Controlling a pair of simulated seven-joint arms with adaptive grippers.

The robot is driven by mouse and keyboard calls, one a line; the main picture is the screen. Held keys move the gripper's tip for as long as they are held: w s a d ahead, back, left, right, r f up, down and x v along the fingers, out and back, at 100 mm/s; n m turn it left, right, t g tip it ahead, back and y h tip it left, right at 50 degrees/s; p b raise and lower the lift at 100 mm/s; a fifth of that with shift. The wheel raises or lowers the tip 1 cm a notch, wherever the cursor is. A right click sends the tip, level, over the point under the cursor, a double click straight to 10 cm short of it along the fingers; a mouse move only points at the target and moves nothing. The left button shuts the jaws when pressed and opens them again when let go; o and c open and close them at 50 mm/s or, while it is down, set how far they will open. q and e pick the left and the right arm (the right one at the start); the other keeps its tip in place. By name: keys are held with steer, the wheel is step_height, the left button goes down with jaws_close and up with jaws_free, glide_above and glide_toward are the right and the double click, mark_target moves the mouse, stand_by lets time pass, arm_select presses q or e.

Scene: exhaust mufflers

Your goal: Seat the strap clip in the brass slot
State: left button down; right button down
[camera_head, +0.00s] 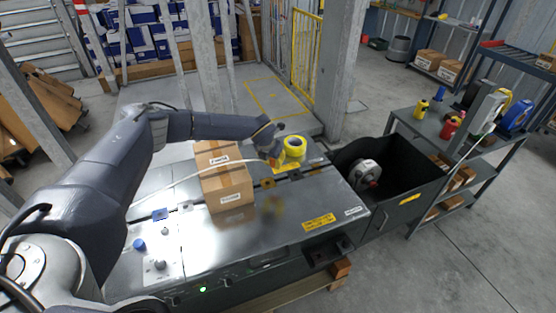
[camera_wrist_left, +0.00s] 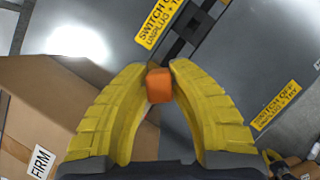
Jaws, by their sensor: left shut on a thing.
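My left gripper (camera_head: 274,157) is over the machine top, just right of the carton. In the left wrist view its yellow ribbed fingers (camera_wrist_left: 159,72) are shut on a small orange block (camera_wrist_left: 159,86), which appears to be the strap clip. A pale strap (camera_head: 180,180) runs from the left across the carton towards this gripper. A small brass-coloured piece (camera_head: 267,183), apparently the brass slot, lies on the machine top below the gripper. The clip is apart from it. The slot cannot be made out in the wrist view. My right gripper is not in view.
The carton (camera_head: 231,192) stands close left of the gripper; it also shows in the wrist view (camera_wrist_left: 50,95). A black bin (camera_head: 410,180) holding a muffler adjoins the machine (camera_head: 285,205). The front right top is mostly clear.

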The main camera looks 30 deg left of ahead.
mark_target(267, 181)
arm_select(q)
steer(key=n, duration=0.1)
steer(key=s+a+f+n+y, duration=0.1)
steer(key=n, duration=0.1)
steer(key=shift+s+a+f, duration=0.15)
steer(key=shift+f, duration=0.05)
steer(key=n, duration=0.2)
steer(key=n+g+y, duration=0.1)
steer(key=n, duration=0.1)
steer(key=f+n+y, duration=0.1)
steer(key=n, duration=0.2)
steer(key=shift+s+a, duration=0.35)
steer(key=shift+f, duration=0.15)
steer(key=shift+f, duration=2.7)
steer(key=shift+f, duration=0.5)
stand_by(0.5)
steer(key=c, duration=1.2)
jaws_free()
steer(key=shift+r, duration=0.1)
